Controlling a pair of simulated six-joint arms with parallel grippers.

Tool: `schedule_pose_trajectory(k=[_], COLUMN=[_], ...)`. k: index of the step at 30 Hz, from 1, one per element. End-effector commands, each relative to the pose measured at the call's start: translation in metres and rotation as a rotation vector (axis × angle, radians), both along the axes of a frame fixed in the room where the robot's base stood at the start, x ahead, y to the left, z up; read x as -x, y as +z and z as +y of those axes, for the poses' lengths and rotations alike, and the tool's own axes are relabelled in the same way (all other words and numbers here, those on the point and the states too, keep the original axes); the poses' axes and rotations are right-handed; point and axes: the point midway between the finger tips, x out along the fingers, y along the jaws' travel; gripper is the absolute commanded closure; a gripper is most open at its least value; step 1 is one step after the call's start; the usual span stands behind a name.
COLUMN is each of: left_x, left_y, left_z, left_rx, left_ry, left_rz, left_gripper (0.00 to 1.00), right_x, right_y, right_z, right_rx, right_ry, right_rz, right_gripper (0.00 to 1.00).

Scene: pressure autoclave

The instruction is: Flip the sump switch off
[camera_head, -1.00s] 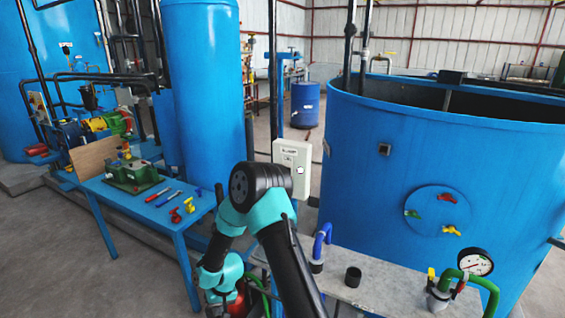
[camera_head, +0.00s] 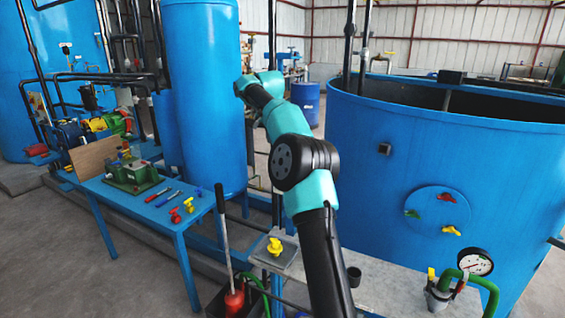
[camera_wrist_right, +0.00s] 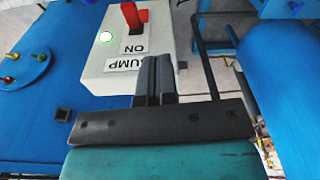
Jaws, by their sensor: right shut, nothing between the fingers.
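The sump switch box (camera_wrist_right: 128,45) shows close up in the right wrist view, upside down. Part of the "SUMP" label is covered by my fingers. My right gripper (camera_wrist_right: 156,62) is shut and empty, in front of the box's label edge, apart from the lever in the picture. Whether it touches the box is unclear. In the head view my right arm hides the box and the gripper cannot be made out. My left gripper is not in view.
A large open blue tank (camera_head: 400,150) stands right, and a tall blue cylinder tank (camera_head: 205,110) left. A blue bench (camera_head: 125,200) holds a green vise and small valves. A grey bench (camera_head: 390,295) with a pressure gauge (camera_head: 475,262) is in front.

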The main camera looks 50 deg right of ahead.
Motion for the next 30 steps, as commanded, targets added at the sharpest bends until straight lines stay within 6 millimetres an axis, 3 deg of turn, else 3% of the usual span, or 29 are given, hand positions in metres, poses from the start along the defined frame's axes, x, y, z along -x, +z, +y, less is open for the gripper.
schedule_pose_trajectory(k=[1,3,7,20,30], left_x=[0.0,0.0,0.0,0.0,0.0], left_y=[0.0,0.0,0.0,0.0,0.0], left_z=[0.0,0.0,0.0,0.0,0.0], left_rx=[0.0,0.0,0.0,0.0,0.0], left_ry=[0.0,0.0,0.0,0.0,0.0], left_rz=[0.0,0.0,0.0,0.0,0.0], left_gripper=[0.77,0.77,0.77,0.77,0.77], right_x=[0.013,0.027,0.039,0.039,0.039], right_y=[0.02,0.038,0.052,0.051,0.03], right_z=[-0.007,-0.012,-0.016,-0.016,-0.018], right_rx=[0.006,0.008,0.009,0.009,0.008], right_ry=[-0.042,-0.088,-0.125,-0.126,-0.124], right_rz=[-0.003,0.001,0.006,0.007,0.01], right_gripper=[1.0,1.0,1.0,1.0,1.0])
